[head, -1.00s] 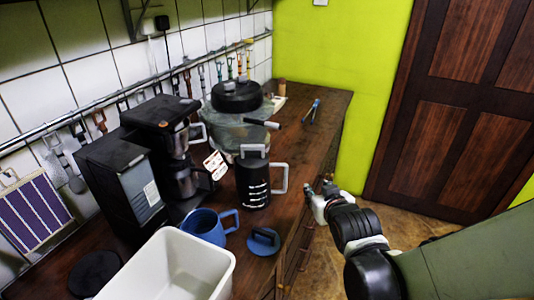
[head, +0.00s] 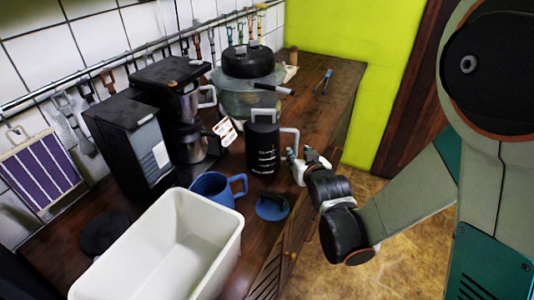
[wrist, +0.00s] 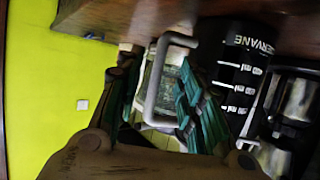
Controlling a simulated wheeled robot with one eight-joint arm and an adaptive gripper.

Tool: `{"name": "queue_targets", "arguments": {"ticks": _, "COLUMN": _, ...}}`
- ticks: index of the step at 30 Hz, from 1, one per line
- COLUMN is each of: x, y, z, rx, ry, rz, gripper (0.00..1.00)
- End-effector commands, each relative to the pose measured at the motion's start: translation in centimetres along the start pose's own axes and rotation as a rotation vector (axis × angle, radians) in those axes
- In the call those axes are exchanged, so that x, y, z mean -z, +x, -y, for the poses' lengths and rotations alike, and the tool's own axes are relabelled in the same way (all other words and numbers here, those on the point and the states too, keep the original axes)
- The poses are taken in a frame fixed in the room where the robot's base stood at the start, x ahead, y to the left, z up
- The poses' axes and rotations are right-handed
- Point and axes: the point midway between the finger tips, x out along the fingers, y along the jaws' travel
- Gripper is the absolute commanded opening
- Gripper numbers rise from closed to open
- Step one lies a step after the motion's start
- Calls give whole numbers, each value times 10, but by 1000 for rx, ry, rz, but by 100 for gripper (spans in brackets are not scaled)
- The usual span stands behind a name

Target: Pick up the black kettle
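The black kettle (head: 262,148), a dark cylinder with white markings and a grey loop handle (head: 292,137) on its right side, stands upright on the wooden counter. My gripper (head: 296,163) is just right of the kettle, near the handle. The kettle's base is partly out of sight in the wrist view.
A white tub (head: 228,248), a blue mug (head: 212,188) and a blue lid (head: 272,207) stand in front of the kettle. A coffee maker (head: 185,110) is to its left and a glass pot with black lid (head: 248,65) behind. Pliers (head: 323,82) lie at the back right.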

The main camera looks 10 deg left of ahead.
Motion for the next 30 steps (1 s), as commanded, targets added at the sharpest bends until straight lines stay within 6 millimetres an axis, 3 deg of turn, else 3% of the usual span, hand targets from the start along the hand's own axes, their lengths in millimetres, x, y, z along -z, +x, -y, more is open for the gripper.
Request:
{"name": "queue_targets", "arguments": {"ticks": 12, "x": 0, "y": 48, "z": -1, "rx": 0, "ry": 0, "rz": 0, "gripper": 35}}
{"name": "queue_targets", "arguments": {"ticks": 20, "x": 2, "y": 51, "z": -1, "rx": 0, "ry": 0, "rz": 0, "gripper": 35}}
{"name": "queue_targets", "arguments": {"ticks": 25, "x": 2, "y": 51, "z": -1, "rx": 0, "ry": 0, "rz": 0, "gripper": 0}}
{"name": "queue_targets", "arguments": {"ticks": 30, "x": 2, "y": 51, "z": -1, "rx": 0, "ry": 1, "rz": -1, "gripper": 0}}
